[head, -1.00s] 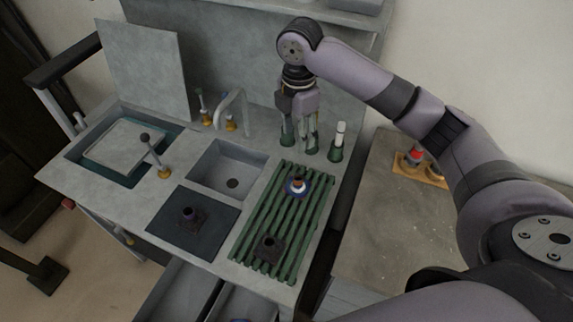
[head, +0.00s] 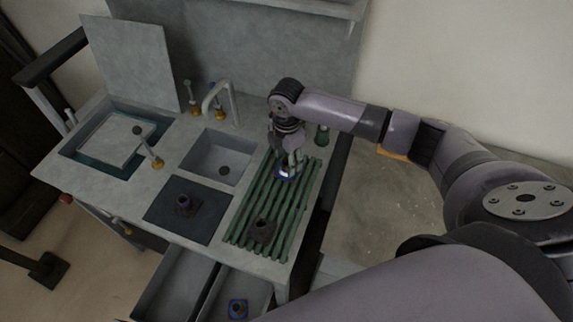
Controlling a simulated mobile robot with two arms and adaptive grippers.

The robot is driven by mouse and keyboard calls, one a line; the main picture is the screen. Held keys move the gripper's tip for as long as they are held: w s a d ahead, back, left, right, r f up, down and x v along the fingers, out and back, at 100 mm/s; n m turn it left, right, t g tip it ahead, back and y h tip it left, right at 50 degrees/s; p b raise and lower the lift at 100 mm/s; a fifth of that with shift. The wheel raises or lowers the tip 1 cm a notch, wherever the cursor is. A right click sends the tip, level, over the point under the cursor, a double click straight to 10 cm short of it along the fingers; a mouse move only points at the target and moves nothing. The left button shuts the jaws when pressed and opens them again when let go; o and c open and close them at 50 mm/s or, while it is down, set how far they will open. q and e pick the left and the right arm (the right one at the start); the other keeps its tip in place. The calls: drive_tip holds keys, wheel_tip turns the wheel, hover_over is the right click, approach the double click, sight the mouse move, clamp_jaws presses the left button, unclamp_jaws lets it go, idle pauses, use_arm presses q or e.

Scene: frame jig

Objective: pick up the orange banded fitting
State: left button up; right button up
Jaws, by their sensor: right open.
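The fitting sits on a blue round base (head: 286,175) near the back end of the green slatted rack. It is small in the head view and mostly covered by my right gripper (head: 288,166), so its orange band cannot be made out now. My right gripper points down right over it, with its fingertips open around or just above its top; I cannot tell whether they touch it. My left gripper is not in view.
An open drawer below holds a blue piece (head: 238,308).

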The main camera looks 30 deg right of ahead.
drive_tip(key=shift+s+f, duration=0.1)
drive_tip(key=shift+f, duration=1.2)
drive_tip(key=c, duration=0.5)
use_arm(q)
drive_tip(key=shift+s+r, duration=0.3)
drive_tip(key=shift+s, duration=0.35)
use_arm(e)
clamp_jaws()
